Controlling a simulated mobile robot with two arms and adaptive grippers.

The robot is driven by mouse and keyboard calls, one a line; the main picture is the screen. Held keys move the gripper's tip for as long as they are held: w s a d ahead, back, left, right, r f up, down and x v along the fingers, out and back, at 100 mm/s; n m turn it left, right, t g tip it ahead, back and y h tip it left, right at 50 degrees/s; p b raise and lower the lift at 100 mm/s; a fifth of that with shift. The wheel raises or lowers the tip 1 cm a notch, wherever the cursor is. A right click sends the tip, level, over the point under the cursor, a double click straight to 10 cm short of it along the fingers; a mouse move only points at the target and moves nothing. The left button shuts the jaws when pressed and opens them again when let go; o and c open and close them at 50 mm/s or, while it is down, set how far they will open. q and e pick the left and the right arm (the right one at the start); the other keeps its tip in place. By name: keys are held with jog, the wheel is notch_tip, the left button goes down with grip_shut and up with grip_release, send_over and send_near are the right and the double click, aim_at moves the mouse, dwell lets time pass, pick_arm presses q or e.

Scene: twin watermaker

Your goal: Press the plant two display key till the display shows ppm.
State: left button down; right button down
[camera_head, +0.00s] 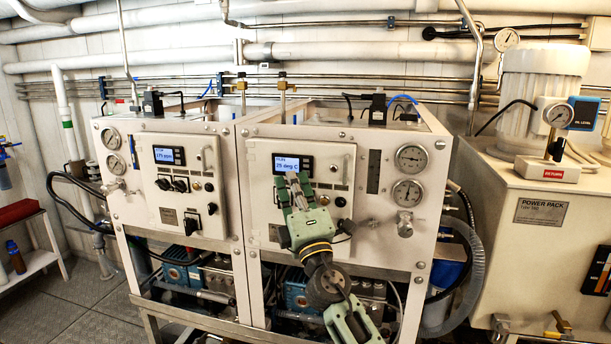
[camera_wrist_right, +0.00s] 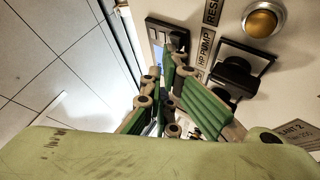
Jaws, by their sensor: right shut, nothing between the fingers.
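The plant two panel (camera_head: 330,215) is the right-hand cabinet front. Its display (camera_head: 286,162) is lit blue and appears to read "25 deg C". My right gripper (camera_head: 291,178) is shut and empty, with its fingertips just below and over the lower edge of this display. In the right wrist view the fingers (camera_wrist_right: 165,88) point at the dark display unit (camera_wrist_right: 160,34), and part of its blue screen shows beside them. The display key is too small to make out, and I cannot tell whether the fingertips touch it. My left gripper is not in view.
The left cabinet has its own display (camera_head: 169,155), which appears to read "171 ppm". In the wrist view a black switch (camera_wrist_right: 237,75) and an amber button (camera_wrist_right: 262,22) sit close to the fingers. Gauges (camera_head: 408,191) are at the panel's right.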

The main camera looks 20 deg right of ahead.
jog(key=shift+w+d, duration=0.1)
jog(key=shift+w, duration=0.05)
dwell(0.5)
jog(key=shift+s+a, duration=0.45)
jog(key=shift+s, duration=0.25)
jog(key=shift+p, duration=0.3)
jog(key=shift+s+a+p, duration=0.4)
jog(key=shift+s+a, duration=0.3)
jog(key=shift+s, duration=0.35)
jog(key=shift+s+a+p, duration=0.4)
jog(key=shift+s+a, duration=0.3)
jog(key=shift+s, duration=0.3)
